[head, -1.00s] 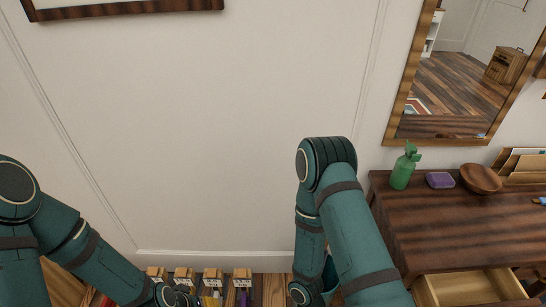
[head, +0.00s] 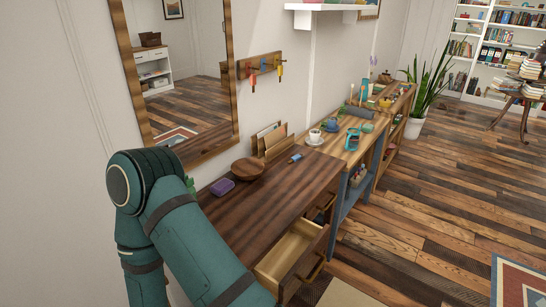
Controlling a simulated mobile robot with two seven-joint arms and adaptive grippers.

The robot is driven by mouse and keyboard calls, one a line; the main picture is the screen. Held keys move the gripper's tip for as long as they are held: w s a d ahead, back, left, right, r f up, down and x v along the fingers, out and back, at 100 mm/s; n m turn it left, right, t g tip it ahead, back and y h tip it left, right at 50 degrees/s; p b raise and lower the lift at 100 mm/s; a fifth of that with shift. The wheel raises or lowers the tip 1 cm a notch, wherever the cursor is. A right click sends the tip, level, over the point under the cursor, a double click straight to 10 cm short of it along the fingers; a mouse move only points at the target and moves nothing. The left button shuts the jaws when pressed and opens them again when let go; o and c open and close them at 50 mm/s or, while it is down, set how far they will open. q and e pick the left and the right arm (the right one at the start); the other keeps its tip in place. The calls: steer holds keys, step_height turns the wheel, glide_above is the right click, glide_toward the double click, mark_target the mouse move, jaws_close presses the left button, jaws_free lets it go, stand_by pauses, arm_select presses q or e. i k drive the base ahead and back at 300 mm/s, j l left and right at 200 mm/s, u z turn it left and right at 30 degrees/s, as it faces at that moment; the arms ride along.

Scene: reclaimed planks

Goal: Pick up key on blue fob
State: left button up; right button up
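On the wall a wooden key rack (head: 259,64) has several small coloured items hanging from it. One is a red fob (head: 253,79), one looks blue (head: 264,66), and one is a yellow fob (head: 281,71). A small blue item (head: 296,158) also lies on the dark wooden desk (head: 262,208), near its far right end; it is too small to tell whether it is a key on a fob. Neither gripper is in view.
The desk holds a purple block (head: 222,187), a wooden bowl (head: 248,168) and a letter holder (head: 270,140). A desk drawer (head: 287,252) stands open. Beyond is a blue-legged table (head: 352,146) with cups. Floor at the right is mostly free.

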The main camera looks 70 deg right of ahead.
mark_target(297, 157)
steer(key=z, duration=2.35)
steer(key=i+l, duration=0.1)
steer(key=l, duration=0.35)
steer(key=i+l, duration=0.15)
steer(key=l, duration=0.3)
steer(key=i+l, duration=0.3)
steer(key=l, duration=0.15)
steer(key=i+l+z, duration=0.1)
steer(key=i+l, duration=0.15)
steer(key=l, duration=0.2)
